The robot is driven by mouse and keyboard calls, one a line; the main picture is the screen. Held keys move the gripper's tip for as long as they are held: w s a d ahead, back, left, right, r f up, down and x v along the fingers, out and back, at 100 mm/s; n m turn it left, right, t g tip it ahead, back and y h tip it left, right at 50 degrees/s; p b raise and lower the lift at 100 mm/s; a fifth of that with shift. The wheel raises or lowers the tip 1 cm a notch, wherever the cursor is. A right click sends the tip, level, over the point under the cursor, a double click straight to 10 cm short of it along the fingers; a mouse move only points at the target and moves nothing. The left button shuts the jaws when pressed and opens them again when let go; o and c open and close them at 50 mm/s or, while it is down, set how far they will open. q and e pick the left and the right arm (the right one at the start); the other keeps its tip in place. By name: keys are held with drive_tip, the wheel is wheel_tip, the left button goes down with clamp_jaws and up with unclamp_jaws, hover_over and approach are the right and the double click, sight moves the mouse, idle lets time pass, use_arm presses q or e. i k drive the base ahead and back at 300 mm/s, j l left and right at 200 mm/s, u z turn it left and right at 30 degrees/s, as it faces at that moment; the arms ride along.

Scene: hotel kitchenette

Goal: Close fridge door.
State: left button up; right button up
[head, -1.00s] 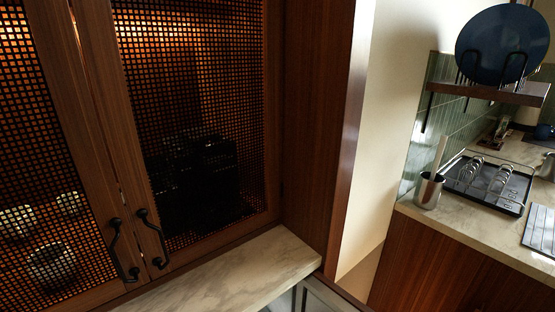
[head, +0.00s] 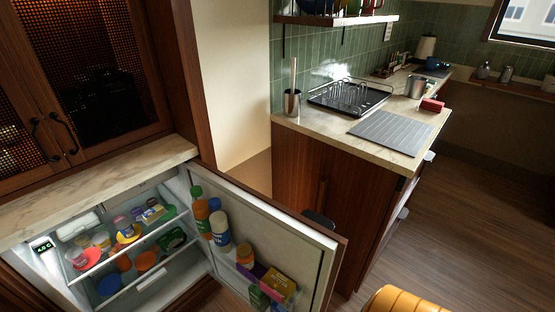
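The fridge (head: 150,279) is under the marble counter at the lower left of the head view, its lit inside showing shelves of food. Its door (head: 285,232) stands wide open, swung out to the right, with its inner side facing left. The door shelves hold bottles, jars and boxes. The door's outer face is turned away from me. Neither of my grippers is in view.
A mesh-front cabinet (head: 95,70) with black handles stands on the marble counter (head: 95,185) above the fridge. A wooden counter unit (head: 300,180) stands behind the door. A yellow rounded seat (head: 405,300) is at the bottom edge. Wooden floor (head: 475,210) is clear at the right.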

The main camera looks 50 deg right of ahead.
sight(304, 247)
drive_tip(key=k+l+u, duration=0.2)
drive_tip(key=l, duration=0.35)
drive_tip(key=k+l+u, duration=0.15)
drive_tip(key=k+l, duration=0.2)
drive_tip(key=l, duration=0.15)
drive_tip(key=k+l+u, duration=0.2)
drive_tip(key=l, duration=0.25)
drive_tip(key=l+u, duration=0.15)
drive_tip(key=l, duration=0.5)
drive_tip(key=l+u, duration=0.15)
drive_tip(key=l, duration=0.5)
drive_tip(key=k+l+u, duration=0.15)
drive_tip(key=l, duration=0.45)
